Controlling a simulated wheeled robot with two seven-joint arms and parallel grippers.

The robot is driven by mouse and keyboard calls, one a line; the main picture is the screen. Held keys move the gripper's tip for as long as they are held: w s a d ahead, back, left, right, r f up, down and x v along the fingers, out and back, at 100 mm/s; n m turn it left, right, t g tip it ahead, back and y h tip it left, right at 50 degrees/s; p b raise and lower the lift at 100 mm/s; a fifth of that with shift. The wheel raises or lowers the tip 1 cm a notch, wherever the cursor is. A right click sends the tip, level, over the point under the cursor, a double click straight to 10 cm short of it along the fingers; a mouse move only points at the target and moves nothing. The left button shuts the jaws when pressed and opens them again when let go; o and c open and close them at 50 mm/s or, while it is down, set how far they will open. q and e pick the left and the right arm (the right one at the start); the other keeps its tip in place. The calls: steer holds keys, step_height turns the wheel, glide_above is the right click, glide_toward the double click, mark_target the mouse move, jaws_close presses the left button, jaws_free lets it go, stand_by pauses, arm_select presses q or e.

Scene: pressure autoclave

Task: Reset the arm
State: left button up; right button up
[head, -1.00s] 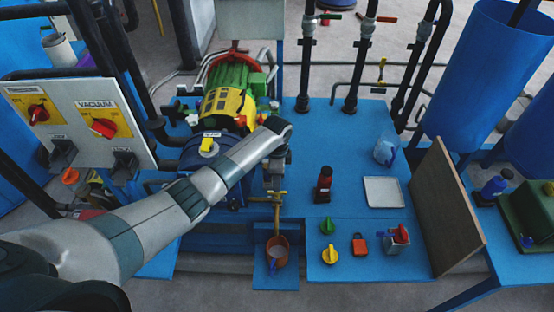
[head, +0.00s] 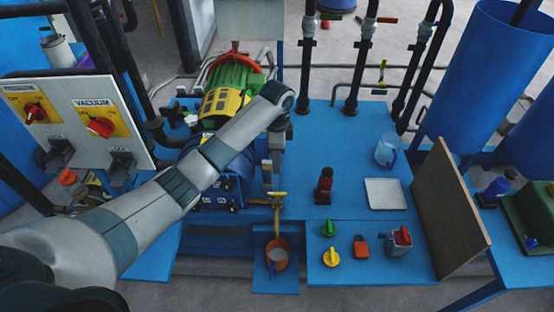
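My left arm reaches in from the lower left across the blue bench. Its wrist bends down at the far end, and my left gripper (head: 273,182) hangs below it, seen from above. It is just above or behind a brass valve with a yellow handle (head: 277,195); I cannot tell whether they touch. The fingers are too small and dark to tell open from shut. The arm hides part of the blue machine body (head: 232,180) behind it. My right gripper is not in view.
A panel with red knobs (head: 100,127) stands at left near my arm. A green and yellow motor (head: 235,77) is behind the arm.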

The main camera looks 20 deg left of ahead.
arm_select(q)
steer(key=shift+s+f, duration=0.1)
steer(key=s+d+f+n+t+h, duration=0.1)
steer(key=s+d+f+n, duration=0.3)
steer(key=s, duration=0.6)
steer(key=s+f+n+t+h, duration=0.1)
steer(key=s+f, duration=0.6)
steer(key=s, duration=0.2)
steer(key=s+a+r+n+t+y, duration=0.15)
steer(key=s+a+n, duration=0.25)
steer(key=s, duration=0.7)
steer(key=s+a+r+n, duration=0.3)
steer(key=s+n, duration=0.1)
steer(key=s, duration=0.7)
step_height(320, 180, down, 31)
steer(key=s+g+b, duration=0.1)
steer(key=b, duration=0.2)
steer(key=s+a+f+g+b, duration=0.1)
steer(key=s+a+f, duration=0.2)
steer(key=s+f, duration=1.5)
steer(key=shift+f+b, duration=0.35)
steer(key=shift+f, duration=0.5)
